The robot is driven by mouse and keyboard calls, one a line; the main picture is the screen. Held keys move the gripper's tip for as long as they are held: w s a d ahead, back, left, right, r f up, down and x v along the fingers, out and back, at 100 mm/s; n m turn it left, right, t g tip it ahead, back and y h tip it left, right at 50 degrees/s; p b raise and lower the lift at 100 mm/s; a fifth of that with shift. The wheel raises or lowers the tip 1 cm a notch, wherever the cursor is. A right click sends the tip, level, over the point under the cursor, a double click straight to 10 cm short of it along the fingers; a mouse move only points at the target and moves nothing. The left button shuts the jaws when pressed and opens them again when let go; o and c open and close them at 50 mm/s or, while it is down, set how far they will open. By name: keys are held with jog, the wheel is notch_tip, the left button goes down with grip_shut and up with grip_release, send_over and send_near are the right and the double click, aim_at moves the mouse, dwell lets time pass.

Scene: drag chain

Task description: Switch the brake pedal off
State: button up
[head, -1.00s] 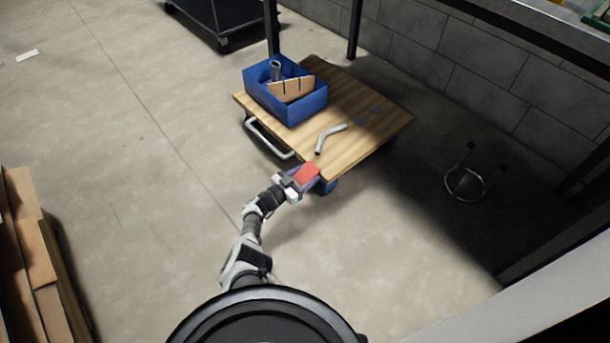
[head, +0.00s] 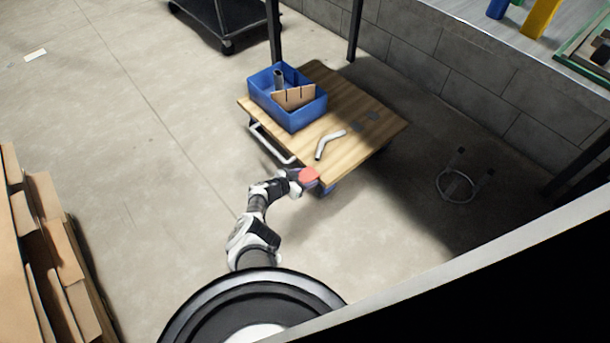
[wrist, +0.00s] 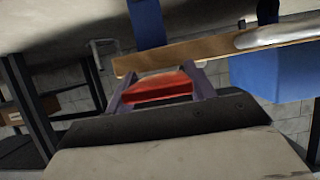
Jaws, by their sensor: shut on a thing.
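The brake pedal (head: 311,176) is a small red piece at the near corner of the wooden cart (head: 349,165). In the wrist view the pedal (wrist: 157,87) sits between the two purple-grey fingers of my gripper. My gripper (head: 301,177) reaches it from the left and is shut on it, just outside the cart's edge. The gripper also shows in the wrist view (wrist: 160,95). The pedal's mount and underside are hidden.
A blue bin (head: 296,118) with cardboard dividers stands on the cart. A bent pale pipe (head: 328,142) lies on the deck. Cardboard boxes (head: 60,245) are at lower left and a round metal stand (head: 457,186) is at right. Floor left of my arm is clear.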

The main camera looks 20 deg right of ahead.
jog(key=o, duration=1.4)
jog(key=shift+s+a+r+p, duration=0.1)
jog(key=shift+a+r+p, duration=0.15)
jog(key=shift+p, duration=0.1)
jog(key=p+v, duration=0.8)
jog(key=v, duration=0.5)
jog(key=shift+s+a+f+p, duration=0.1)
jog(key=shift+p, duration=0.3)
